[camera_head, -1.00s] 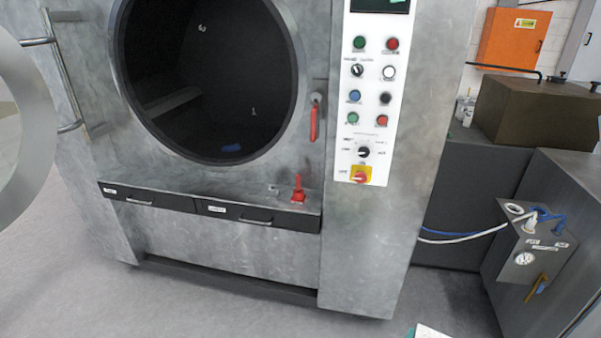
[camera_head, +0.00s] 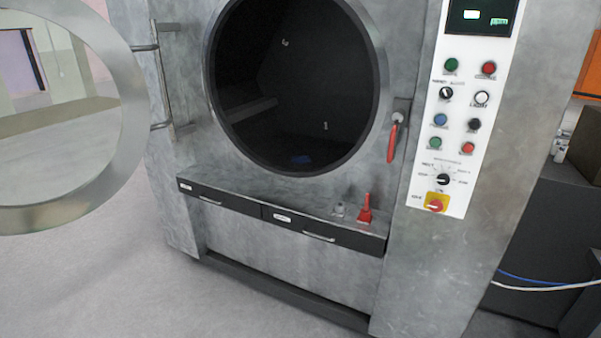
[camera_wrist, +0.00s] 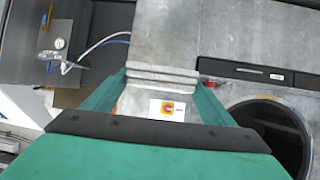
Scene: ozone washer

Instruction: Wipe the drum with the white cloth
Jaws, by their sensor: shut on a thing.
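My gripper (camera_wrist: 162,78) has green fingers and shows only in the wrist view. It is shut on a pale, folded thing, which looks like the white cloth (camera_wrist: 162,73). My gripper is outside the drum, with the machine's front below it. The cloth's full shape is hidden.
The round door (camera_head: 128,120) stands open at the left. A ledge (camera_head: 270,195) with a red-handled part (camera_head: 365,210) juts out below the drum. A red handle (camera_head: 392,143) is beside the opening, and a control panel (camera_head: 462,120) stands at the right. The floor in front is clear.

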